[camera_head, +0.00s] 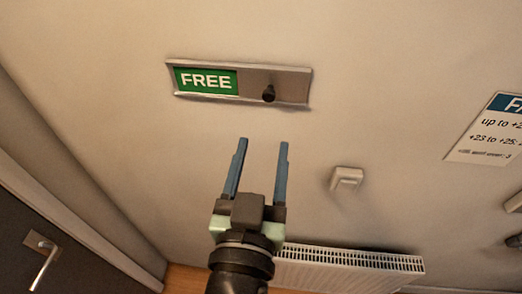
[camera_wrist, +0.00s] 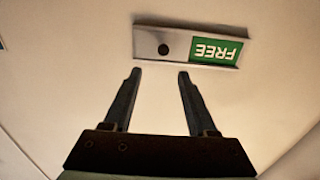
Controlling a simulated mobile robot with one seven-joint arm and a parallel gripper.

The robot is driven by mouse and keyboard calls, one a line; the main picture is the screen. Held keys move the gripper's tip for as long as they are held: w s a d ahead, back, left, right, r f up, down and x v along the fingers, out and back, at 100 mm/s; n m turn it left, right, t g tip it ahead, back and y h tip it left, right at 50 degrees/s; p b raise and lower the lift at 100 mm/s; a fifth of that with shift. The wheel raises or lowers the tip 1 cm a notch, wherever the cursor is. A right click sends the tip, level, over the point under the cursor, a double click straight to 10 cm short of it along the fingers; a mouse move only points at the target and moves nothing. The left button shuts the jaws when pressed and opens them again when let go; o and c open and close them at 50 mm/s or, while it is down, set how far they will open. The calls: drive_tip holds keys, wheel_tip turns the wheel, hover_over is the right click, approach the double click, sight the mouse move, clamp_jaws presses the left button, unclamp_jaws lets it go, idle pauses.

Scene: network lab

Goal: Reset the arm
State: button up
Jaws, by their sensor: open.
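My gripper (camera_head: 263,142) points up toward the wall, with its two blue-grey fingers apart and nothing between them. It also shows in the wrist view (camera_wrist: 159,73), open and empty. On the wall beyond the fingertips is a sliding sign (camera_head: 275,82) with a green FREE panel (camera_head: 206,81) at its left and a dark knob (camera_head: 268,93) on the grey slider at its right. In the wrist view the sign (camera_wrist: 175,44) appears upside down, with the knob (camera_wrist: 163,49) at the left. The fingers look apart from the sign and knob.
A white radiator (camera_head: 345,262) is low on the wall, behind and right of my gripper. A small white switch box (camera_head: 346,179) is on the wall to the right. A printed notice (camera_head: 490,130) hangs at the far right. A dark door with a handle (camera_head: 42,255) is at lower left.

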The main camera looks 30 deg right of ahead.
drive_tip(key=shift+s+a, duration=0.25)
drive_tip(key=shift+s, duration=0.1)
idle(0.3)
drive_tip(key=w+a+r+n+t+y+b, duration=0.25)
drive_tip(key=w+a+r+t+b, duration=0.4)
drive_tip(key=r, duration=0.35)
drive_tip(key=s+a+r+n+t+y+b, duration=0.2)
drive_tip(key=a+r+t+y, duration=0.1)
drive_tip(key=r, duration=0.3)
drive_tip(key=s+a+r+n+t+y+b, duration=0.2)
drive_tip(key=s+a+r+t+y+b, duration=0.1)
drive_tip(key=r, duration=0.4)
drive_tip(key=shift+s+y, duration=0.25)
drive_tip(key=shift+y, duration=0.5)
drive_tip(key=shift+a+f, duration=0.1)
drive_tip(key=shift+f, duration=0.05)
